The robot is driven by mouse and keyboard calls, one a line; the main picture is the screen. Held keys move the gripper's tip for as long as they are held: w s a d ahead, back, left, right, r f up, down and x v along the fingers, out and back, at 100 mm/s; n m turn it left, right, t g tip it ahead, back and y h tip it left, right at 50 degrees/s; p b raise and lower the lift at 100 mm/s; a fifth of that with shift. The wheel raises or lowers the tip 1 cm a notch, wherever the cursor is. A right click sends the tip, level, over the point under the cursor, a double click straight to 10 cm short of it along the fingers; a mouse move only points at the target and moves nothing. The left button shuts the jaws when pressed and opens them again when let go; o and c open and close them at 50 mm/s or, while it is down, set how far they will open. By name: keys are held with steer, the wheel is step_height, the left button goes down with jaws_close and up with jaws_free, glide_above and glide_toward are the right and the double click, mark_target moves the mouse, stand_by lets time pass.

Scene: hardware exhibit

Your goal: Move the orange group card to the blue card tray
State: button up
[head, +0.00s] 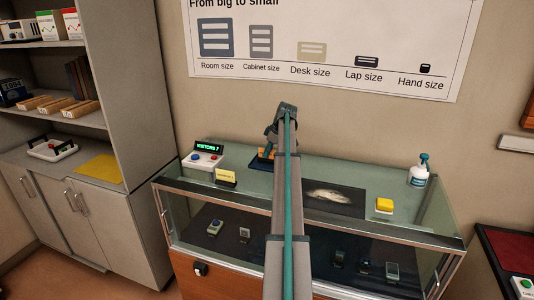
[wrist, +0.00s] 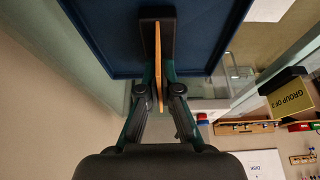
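The orange group card (wrist: 158,62) shows edge-on between my two fingers in the wrist view, with its black base (wrist: 144,36) beyond the fingertips. My gripper (wrist: 160,85) is closed on it. The blue card tray (wrist: 98,42) lies right behind the card and base in the wrist view; whether the base touches it, I cannot tell. In the head view my gripper and arm partly cover the blue tray (head: 255,164) on the glass counter, and a bit of orange (head: 264,153) shows there.
A yellow card (head: 225,177), reading "GROUP OF 2" in the wrist view (wrist: 292,100), stands left of the tray by a visitor counter (head: 203,157). A dark mat (head: 350,208), yellow block (head: 384,205) and pump bottle (head: 420,172) are on the right of the glass counter (head: 310,166).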

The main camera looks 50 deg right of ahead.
steer(key=o, duration=0.5)
steer(key=shift+r, duration=0.1)
steer(key=b+v, duration=0.3)
steer(key=v, duration=0.9)
steer(key=shift+b, duration=0.3)
